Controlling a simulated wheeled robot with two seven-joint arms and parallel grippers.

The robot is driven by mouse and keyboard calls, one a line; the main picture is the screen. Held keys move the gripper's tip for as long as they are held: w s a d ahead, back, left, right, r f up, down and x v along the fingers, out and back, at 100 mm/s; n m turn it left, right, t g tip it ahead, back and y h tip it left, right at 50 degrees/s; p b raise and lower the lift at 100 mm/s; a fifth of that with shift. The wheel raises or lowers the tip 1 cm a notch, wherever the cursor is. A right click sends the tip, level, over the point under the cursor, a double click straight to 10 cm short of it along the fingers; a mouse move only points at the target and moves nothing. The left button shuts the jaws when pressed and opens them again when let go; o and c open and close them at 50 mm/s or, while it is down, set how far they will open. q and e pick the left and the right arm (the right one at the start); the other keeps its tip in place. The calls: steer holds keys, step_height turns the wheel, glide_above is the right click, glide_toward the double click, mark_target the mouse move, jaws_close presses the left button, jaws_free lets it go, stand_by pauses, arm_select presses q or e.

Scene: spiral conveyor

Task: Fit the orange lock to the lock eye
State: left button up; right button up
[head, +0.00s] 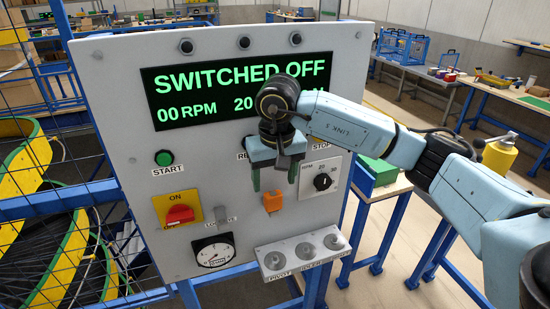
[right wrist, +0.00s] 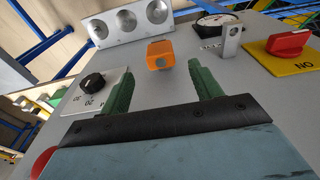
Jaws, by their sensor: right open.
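The orange lock (head: 272,202) is on the grey panel, below my right gripper (head: 274,180). The gripper's green fingers are apart and empty, pointing down towards the lock. In the right wrist view the lock (right wrist: 160,55) shows ahead of and between the open fingertips (right wrist: 158,76), not held. The lock eye (head: 221,216) is a small grey metal tab with a hole, left of the lock; it also shows in the right wrist view (right wrist: 231,42). Nothing hangs in its hole. My left gripper is not in view.
A red rotary switch on a yellow plate (head: 179,214) and a gauge (head: 213,253) are near the lock eye. A speed dial (head: 321,181) is right of the lock. A metal holder with round recesses (head: 302,253) juts out below. The display (head: 237,91) reads SWITCHED OFF.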

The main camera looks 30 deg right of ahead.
mark_target(273, 194)
steer(key=shift+w+f+p, duration=0.15)
steer(key=shift+w+f, duration=0.05)
steer(key=shift+f, duration=1.4)
steer(key=shift+w+f+p, duration=0.15)
steer(key=shift+f, duration=1.4)
steer(key=c, duration=1.2)
steer(key=shift+r, duration=0.2)
steer(key=shift+r+p, duration=0.65)
steer(key=shift+r, duration=0.75)
